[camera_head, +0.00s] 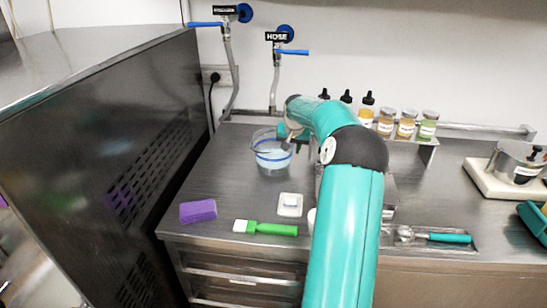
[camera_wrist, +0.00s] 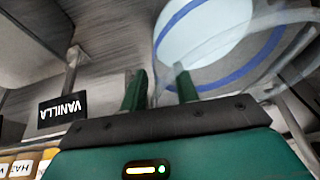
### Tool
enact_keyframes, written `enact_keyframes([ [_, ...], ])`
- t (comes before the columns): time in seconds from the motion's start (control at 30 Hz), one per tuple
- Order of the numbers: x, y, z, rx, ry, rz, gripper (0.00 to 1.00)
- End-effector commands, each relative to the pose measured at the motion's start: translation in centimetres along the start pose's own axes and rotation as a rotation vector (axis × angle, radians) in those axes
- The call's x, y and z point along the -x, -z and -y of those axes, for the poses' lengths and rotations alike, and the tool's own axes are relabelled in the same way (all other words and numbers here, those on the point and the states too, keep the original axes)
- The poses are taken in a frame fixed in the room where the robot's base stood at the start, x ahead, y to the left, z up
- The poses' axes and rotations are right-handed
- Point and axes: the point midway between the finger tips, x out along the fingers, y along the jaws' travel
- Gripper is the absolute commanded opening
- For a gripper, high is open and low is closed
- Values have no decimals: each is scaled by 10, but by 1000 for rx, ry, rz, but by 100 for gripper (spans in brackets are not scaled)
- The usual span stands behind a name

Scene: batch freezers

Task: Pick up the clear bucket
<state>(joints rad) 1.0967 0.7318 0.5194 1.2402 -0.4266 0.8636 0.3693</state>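The clear bucket (camera_head: 258,143) stands on the steel counter, left of my arm, in the head view. It has a blue band and pale contents. In the wrist view the bucket (camera_wrist: 165,45) fills the upper right, with its blue rings showing. My gripper (camera_wrist: 160,75) has its two dark green fingers apart. The right finger overlaps the bucket's near edge in the picture, and the left finger is just outside it. I cannot tell whether either finger touches the wall. In the head view my gripper (camera_head: 288,140) is at the bucket's right rim, partly hidden by my arm.
A purple sponge (camera_head: 198,211), a green-handled brush (camera_head: 266,228) and a small white container (camera_head: 290,204) lie in front of the bucket. Bottles and jars (camera_head: 407,124) line a rack behind my arm. A dark machine (camera_head: 110,150) borders the counter's left. A scoop (camera_head: 440,237) lies right.

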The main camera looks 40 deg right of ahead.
Motion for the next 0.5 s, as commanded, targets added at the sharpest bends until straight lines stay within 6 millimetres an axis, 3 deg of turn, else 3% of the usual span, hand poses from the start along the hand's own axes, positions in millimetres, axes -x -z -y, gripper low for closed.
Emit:
enact_keyframes([
  [0.1,0,0,0,0,0,0,28],
  [0.27,0,0,0,0,0,0,0],
  [0.5,2,1,0,-1,0,-3,0],
])
